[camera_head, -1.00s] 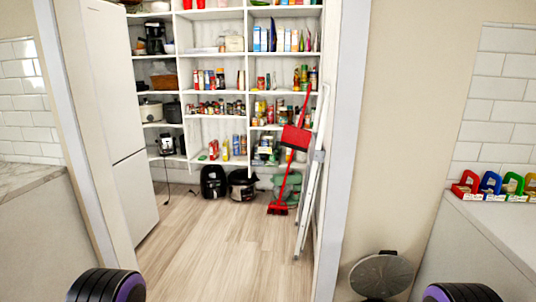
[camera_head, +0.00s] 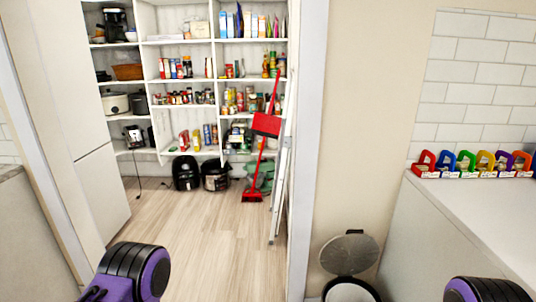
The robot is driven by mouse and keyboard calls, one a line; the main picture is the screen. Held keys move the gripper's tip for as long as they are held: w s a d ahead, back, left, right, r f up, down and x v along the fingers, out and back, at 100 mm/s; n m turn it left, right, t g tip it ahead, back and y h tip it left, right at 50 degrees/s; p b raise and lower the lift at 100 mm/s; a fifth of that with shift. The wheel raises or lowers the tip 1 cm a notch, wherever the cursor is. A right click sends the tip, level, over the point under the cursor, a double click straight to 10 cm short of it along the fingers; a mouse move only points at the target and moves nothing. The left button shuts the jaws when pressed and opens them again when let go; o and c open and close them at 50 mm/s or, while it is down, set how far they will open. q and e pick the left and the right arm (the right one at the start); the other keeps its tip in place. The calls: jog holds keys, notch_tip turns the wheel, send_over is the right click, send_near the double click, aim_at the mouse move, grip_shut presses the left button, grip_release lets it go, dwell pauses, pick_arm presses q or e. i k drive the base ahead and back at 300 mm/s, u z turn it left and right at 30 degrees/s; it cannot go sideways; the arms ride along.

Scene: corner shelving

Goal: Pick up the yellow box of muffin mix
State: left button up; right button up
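White shelving (camera_head: 177,84) stands in the corner beyond the doorway, filled with small boxes, cans and jars. A small yellow item (camera_head: 196,140) sits on the lower middle shelf, next to a red one. It may be the yellow box of muffin mix, but it is too small to tell. Other yellowish items are on the shelves to its right. Only black and purple parts of my two arms show at the bottom edge, far from the shelves. Neither gripper's fingers are in view.
A red broom and dustpan (camera_head: 266,125) and a folded ladder (camera_head: 281,190) lean at the doorway's right side. Black appliances (camera_head: 186,173) stand on the floor below the shelves. A bin with a raised lid (camera_head: 349,253) stands right of the doorway. The wooden floor (camera_head: 195,235) is clear.

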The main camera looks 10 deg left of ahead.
aim_at(197, 136)
jog(key=u, duration=0.9)
jog(key=i, duration=2.65)
jog(key=u, duration=0.4)
jog(key=i, duration=2.85)
jog(key=z, duration=0.9)
jog(key=i, duration=0.75)
jog(key=z, duration=0.15)
